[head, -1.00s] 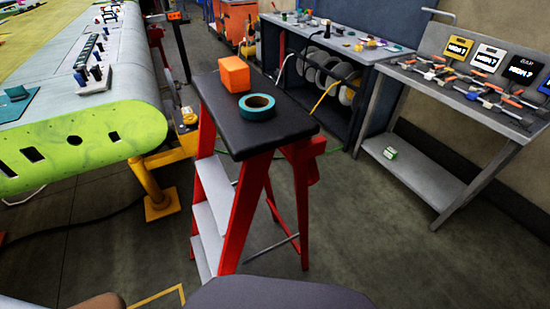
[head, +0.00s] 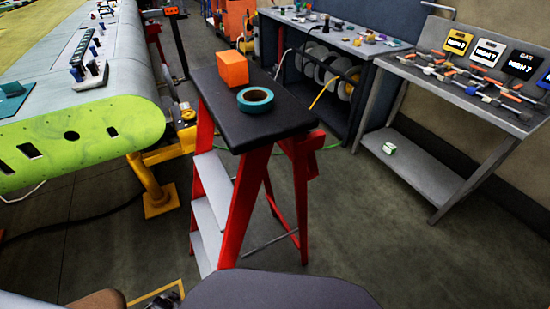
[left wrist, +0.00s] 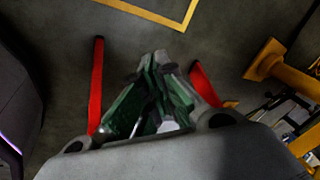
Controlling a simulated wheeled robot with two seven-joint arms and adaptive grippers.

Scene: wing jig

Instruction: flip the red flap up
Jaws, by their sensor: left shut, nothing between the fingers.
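I cannot make out a clear red flap in either view. In the head view a red stepladder (head: 240,215) with a black top (head: 285,120) stands in the middle, and a red bracket-like part sticks out under its right end. My left gripper (left wrist: 157,62) shows in the left wrist view, shut and empty, with green and grey finger parts over the floor. Two red bars, a left one (left wrist: 97,85) and a right one (left wrist: 204,84), show on either side of it; I cannot tell what they belong to. My right gripper is not in view.
An orange block (head: 232,69) and a teal tape roll (head: 256,100) rest on the ladder top. The wing (head: 80,135) with its lime-green end stands at left on a yellow support (head: 155,190). A grey workbench (head: 425,170) stands at right. The floor right of the ladder is clear.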

